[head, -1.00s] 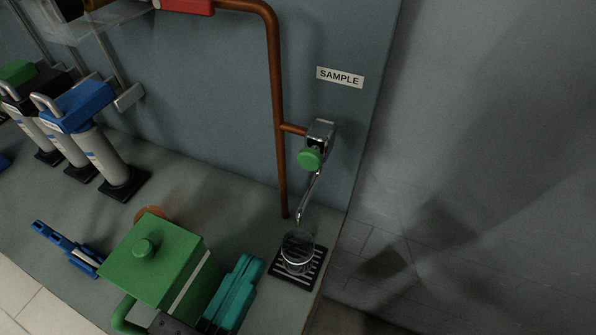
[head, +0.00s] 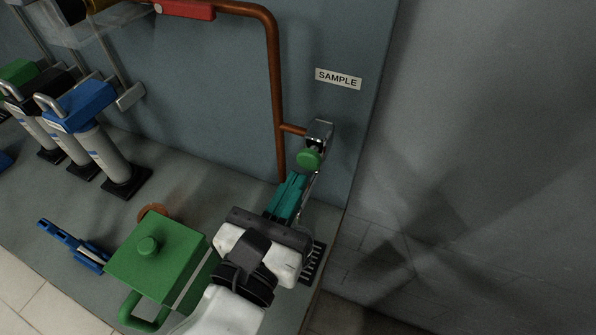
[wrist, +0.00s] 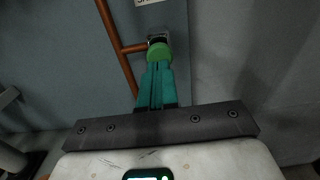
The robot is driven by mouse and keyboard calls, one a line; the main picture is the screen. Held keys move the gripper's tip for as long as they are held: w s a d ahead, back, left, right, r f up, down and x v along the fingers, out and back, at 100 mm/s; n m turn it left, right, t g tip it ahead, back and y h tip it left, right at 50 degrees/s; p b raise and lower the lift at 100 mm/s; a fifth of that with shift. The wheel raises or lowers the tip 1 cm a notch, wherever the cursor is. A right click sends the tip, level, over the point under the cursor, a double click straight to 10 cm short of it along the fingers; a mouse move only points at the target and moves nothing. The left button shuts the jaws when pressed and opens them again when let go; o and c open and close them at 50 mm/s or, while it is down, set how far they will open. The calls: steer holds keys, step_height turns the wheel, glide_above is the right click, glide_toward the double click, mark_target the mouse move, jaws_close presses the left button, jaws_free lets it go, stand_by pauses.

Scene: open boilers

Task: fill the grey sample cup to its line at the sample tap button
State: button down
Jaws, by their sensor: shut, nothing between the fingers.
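The green sample tap button (head: 308,159) sits on the front of a metal tap (head: 320,130) under the SAMPLE label. It also shows in the wrist view (wrist: 159,51). My gripper (head: 297,180) is shut and empty, its teal fingers (wrist: 157,85) pointing up at the button. The fingertips are just below the button in the head view and overlap its lower edge in the wrist view; I cannot tell whether they touch. The sample cup and most of the spout are hidden behind my gripper, so the cup's level cannot be seen. Part of the black drip tray (head: 313,262) shows.
A copper pipe (head: 274,90) runs down the panel left of the tap. A green box with a knob and handle (head: 150,265) stands on the bench to the left. A blue tool (head: 72,245) and several grey cylinders (head: 105,160) are farther left. The bench ends just right of the tray.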

mark_target(309, 160)
steer(key=shift+x, duration=1.1)
